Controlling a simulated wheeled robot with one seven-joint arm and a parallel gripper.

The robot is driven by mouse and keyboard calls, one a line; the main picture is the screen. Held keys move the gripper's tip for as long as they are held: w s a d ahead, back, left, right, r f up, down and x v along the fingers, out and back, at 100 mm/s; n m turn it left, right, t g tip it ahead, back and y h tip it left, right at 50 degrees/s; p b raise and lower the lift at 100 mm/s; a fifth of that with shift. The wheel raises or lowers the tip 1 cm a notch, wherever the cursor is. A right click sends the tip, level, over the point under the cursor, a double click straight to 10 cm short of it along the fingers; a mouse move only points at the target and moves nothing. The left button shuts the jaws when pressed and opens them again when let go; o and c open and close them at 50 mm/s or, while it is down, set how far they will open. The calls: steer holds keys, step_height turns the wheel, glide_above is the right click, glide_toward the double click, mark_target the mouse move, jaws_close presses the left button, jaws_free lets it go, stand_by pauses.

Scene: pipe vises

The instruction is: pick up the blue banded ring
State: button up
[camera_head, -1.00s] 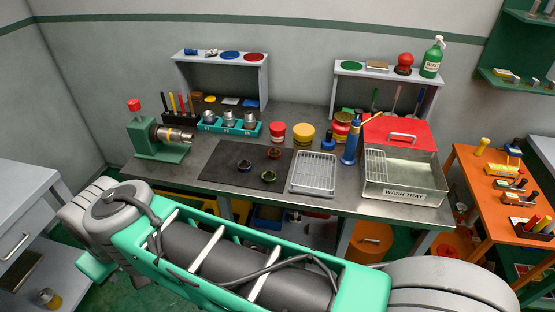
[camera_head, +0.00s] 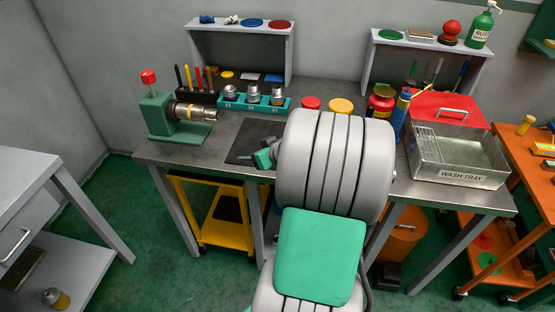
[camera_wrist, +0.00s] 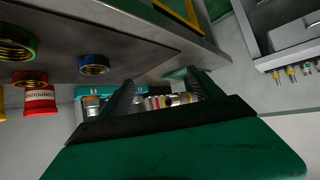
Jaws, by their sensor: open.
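The blue banded ring (camera_wrist: 94,65) is on the dark mat, left of my gripper in the wrist view. Its dark round opening shows. A green ring (camera_wrist: 17,47) and a red-brown ring (camera_wrist: 29,78) are further left. My gripper (camera_wrist: 160,78) is open, with nothing between its two dark fingers; the blue ring is outside them and apart. In the head view, my arm hides all three rings.
A green vise (camera_head: 178,117) holding a pipe stands at the bench's left. A teal rack (camera_head: 254,102) with several metal parts stands behind the mat. Red and yellow tins stand at the back. The wash tray (camera_head: 458,158) is on the right. My arm covers the bench middle.

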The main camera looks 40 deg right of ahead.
steer(key=s+d+f+h, duration=0.1)
steer(key=d, duration=0.2)
steer(key=s+d+f+m+t+h+b, duration=0.1)
steer(key=d, duration=0.3)
steer(key=s+d+f+m+t+h, duration=0.1)
steer(key=s+d+f, duration=0.1)
steer(key=d, duration=0.2)
steer(key=x, duration=0.2)
steer(key=p+x, duration=0.1)
steer(key=x, duration=0.4)
steer(key=shift+w+a+r, duration=0.2)
steer(key=shift+w, duration=0.2)
steer(key=shift+c, duration=0.2)
steer(key=shift+s, duration=0.1)
steer(key=c, duration=1.5)
